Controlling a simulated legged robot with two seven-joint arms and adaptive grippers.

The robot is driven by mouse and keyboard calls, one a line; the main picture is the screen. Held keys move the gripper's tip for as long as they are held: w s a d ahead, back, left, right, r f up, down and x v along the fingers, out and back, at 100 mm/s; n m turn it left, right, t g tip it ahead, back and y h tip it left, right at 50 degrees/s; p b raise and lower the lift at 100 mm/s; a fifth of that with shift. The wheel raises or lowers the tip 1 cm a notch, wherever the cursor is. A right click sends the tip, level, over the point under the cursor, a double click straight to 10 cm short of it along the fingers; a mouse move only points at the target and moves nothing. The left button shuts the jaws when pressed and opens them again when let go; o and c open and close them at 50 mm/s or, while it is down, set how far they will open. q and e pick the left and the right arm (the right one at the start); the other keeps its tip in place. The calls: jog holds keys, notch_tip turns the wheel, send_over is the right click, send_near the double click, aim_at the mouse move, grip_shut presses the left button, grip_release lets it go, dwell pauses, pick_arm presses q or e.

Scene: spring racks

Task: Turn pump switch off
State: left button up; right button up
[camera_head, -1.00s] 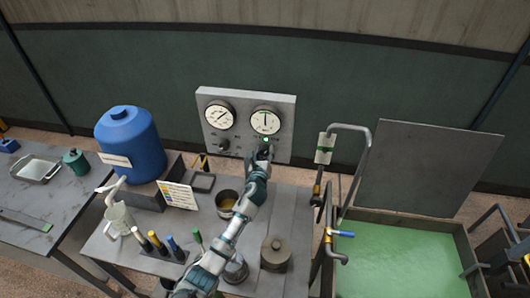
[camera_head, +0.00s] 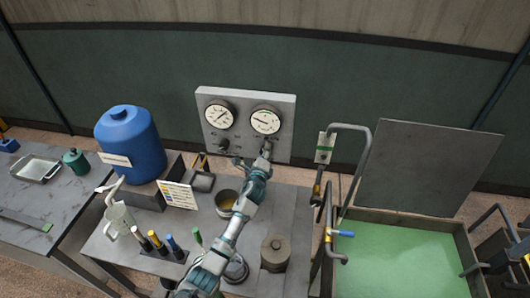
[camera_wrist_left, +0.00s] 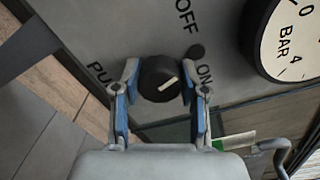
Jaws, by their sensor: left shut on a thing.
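The pump switch (camera_wrist_left: 160,79) is a round black knob with a white mark, in the left wrist view. The mark points up and to the right, roughly toward the printed ON; OFF is printed above. My left gripper (camera_wrist_left: 160,98) has its two blue-padded fingers on either side of the knob and is shut on it. In the head view, my left gripper (camera_head: 264,156) is at the lower right of the grey gauge panel (camera_head: 243,120), mostly covering the switch. My right gripper is not in view.
The panel carries a left gauge (camera_head: 219,116), a right gauge (camera_head: 265,121) and another dark knob (camera_head: 222,145). The bench below holds a blue tank (camera_head: 130,145), a brown-filled pot (camera_head: 226,200) and a lidded pot (camera_head: 275,251). A green-filled basin (camera_head: 405,262) stands at the right.

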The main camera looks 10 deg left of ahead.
pick_arm(q)
jog(key=shift+f+n, duration=0.15)
jog(key=shift+n, duration=0.85)
jog(key=o, duration=1.1)
jog(key=shift+a, duration=0.1)
jog(key=shift+o, duration=0.2)
jog(key=s, duration=1.1)
jog(key=shift+s, duration=0.4)
